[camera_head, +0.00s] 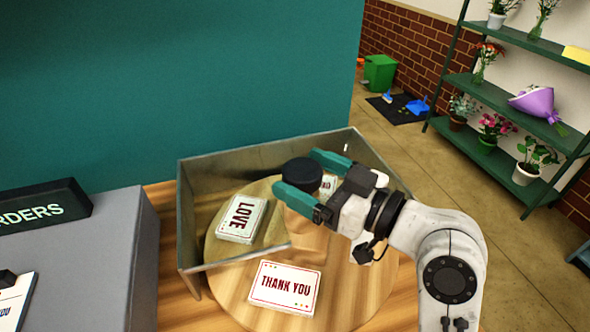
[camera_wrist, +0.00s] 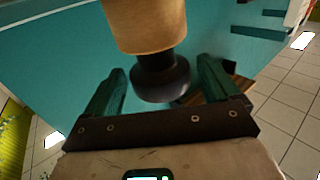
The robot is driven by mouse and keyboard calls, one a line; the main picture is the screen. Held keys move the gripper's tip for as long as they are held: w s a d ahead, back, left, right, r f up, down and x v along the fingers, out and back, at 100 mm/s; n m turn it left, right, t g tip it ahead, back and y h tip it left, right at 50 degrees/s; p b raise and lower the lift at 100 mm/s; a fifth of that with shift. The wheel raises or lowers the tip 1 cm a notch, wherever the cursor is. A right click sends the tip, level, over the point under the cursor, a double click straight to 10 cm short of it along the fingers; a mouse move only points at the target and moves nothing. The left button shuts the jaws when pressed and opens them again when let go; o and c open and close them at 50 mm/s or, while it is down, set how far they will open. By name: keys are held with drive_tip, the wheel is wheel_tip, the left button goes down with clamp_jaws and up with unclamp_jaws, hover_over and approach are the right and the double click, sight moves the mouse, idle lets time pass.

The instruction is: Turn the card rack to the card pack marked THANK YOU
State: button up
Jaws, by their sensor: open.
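The card rack is a round wooden turntable (camera_head: 232,295) with a black knob (camera_head: 303,172) on top at its middle. A white card pack marked THANK YOU (camera_head: 286,288) lies at its front, in full view. A pack marked LOVE (camera_head: 242,219) lies at the left. Another pack (camera_head: 328,186) at the back right is mostly hidden by my gripper. My gripper (camera_head: 299,174) is open, its teal fingers on either side of the knob. In the wrist view the knob (camera_wrist: 162,80) shows between the fingers with a gap on each side.
A grey counter (camera_head: 100,265) with an ORDERS sign (camera_head: 38,209) is at the left. Plant shelves (camera_head: 480,95) stand at the far right.

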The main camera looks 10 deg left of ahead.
drive_tip(key=b+v, duration=0.1)
drive_tip(key=v, duration=0.7)
drive_tip(key=shift+a, duration=0.1)
drive_tip(key=shift+a+f+m+t+h+p, duration=0.2)
drive_tip(key=shift+a+m+t+h+p, duration=0.45)
drive_tip(key=shift+m+t+p, duration=0.25)
drive_tip(key=shift+s+a+f+m+t+h+p, duration=0.1)
drive_tip(key=shift+s+a+m+t+h+p, duration=0.2)
drive_tip(key=shift+m+t+p, duration=0.2)
drive_tip(key=shift+s+a+m+t+h+p, duration=0.1)
drive_tip(key=shift+s+m+t+h+p, duration=0.25)
drive_tip(key=shift+t+h+p, duration=0.2)
drive_tip(key=shift+s+r+m+t+h+p, duration=0.3)
drive_tip(key=shift+s+m+t+h+p, duration=0.25)
drive_tip(key=shift+s+t, duration=0.2)
drive_tip(key=p+x, duration=0.2)
drive_tip(key=x, duration=0.9)
drive_tip(key=shift+f, duration=0.1)
